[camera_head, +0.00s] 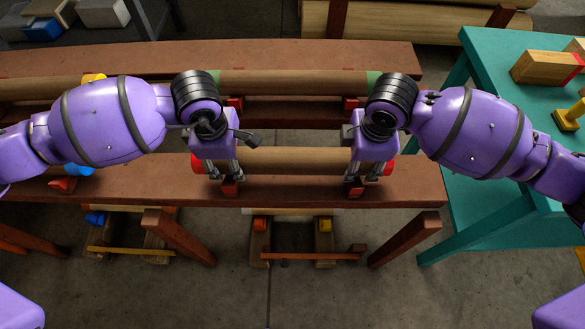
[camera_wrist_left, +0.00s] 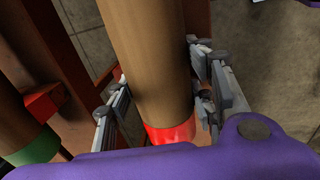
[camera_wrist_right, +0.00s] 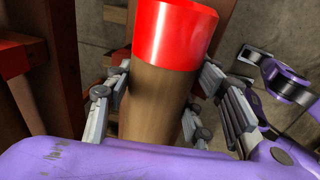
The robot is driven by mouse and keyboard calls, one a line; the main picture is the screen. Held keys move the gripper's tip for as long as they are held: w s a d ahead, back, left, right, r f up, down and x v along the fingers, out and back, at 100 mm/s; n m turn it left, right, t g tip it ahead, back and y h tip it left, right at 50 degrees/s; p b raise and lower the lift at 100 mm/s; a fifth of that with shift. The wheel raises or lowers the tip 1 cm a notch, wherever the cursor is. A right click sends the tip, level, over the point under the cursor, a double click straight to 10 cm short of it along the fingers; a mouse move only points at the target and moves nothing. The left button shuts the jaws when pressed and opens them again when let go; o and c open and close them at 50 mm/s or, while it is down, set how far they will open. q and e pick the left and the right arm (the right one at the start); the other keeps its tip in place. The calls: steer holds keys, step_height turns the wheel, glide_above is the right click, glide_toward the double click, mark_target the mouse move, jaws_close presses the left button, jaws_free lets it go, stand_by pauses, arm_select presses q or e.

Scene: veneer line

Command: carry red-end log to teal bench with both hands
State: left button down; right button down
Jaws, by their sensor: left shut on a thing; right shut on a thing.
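The red-end log (camera_head: 285,161) lies level along the front of the brown rack, with a red band at each end. My left gripper (camera_head: 226,178) is shut on the log near its left end; the left wrist view shows its fingers on both sides of the log (camera_wrist_left: 148,60), close to the red band. My right gripper (camera_head: 357,178) is shut on the log near its right end; the right wrist view shows the log (camera_wrist_right: 155,105) between its fingers and the red end beyond. Whether the log touches the rack is unclear. The teal bench (camera_head: 470,190) stands at the right.
A green-end log (camera_head: 290,83) lies behind on the brown rack (camera_head: 130,60). Wooden blocks (camera_head: 540,66) and a yellow object (camera_head: 568,118) sit on the teal bench's far part. Low wooden frames (camera_head: 290,240) stand under the rack. Open floor lies in front.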

arm_select(q)
steer(key=c, duration=0.8)
jaws_free()
arm_select(e)
steer(key=c, duration=0.8)
jaws_free()
arm_select(q)
steer(key=shift+o, duration=0.4)
steer(key=o, duration=0.7)
steer(key=r, duration=0.4)
steer(key=s+r, duration=0.1)
steer(key=r, duration=0.7)
steer(key=shift+s, duration=0.35)
